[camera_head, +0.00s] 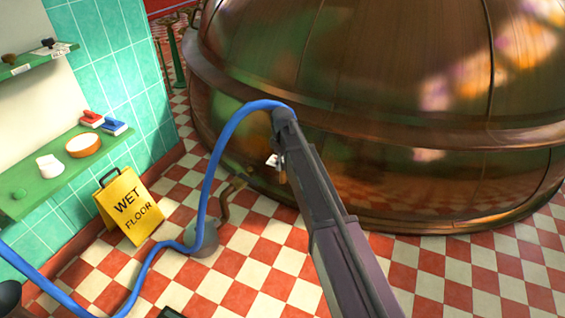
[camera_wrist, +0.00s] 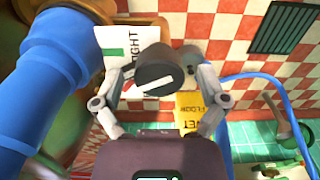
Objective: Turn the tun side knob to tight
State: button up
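The tun side knob (camera_wrist: 155,68) is a dark round knob with a white pointer line, in the middle of the wrist view. The line lies nearly crosswise, its right end slightly higher. Behind it is a white card (camera_wrist: 112,40) with a green patch and black letters, partly hidden, ending in "IGHT". My gripper (camera_wrist: 162,76) has one finger on each side of the knob, with small gaps seeming to show, so it looks open around it. In the head view the copper tun (camera_head: 400,110) fills the upper right; my arm hides the knob and most of my gripper there.
A blue hose (camera_head: 212,180) loops from behind my arm to the floor; a thick blue pipe (camera_wrist: 50,75) is close left of my gripper in the wrist view. A yellow wet-floor sign (camera_head: 130,207) stands by the tiled wall. Green shelves (camera_head: 50,185) hold small items. Checkered floor lies between.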

jog(key=c, duration=1)
jog(key=shift+m, duration=2.9)
jog(key=o, duration=1.1)
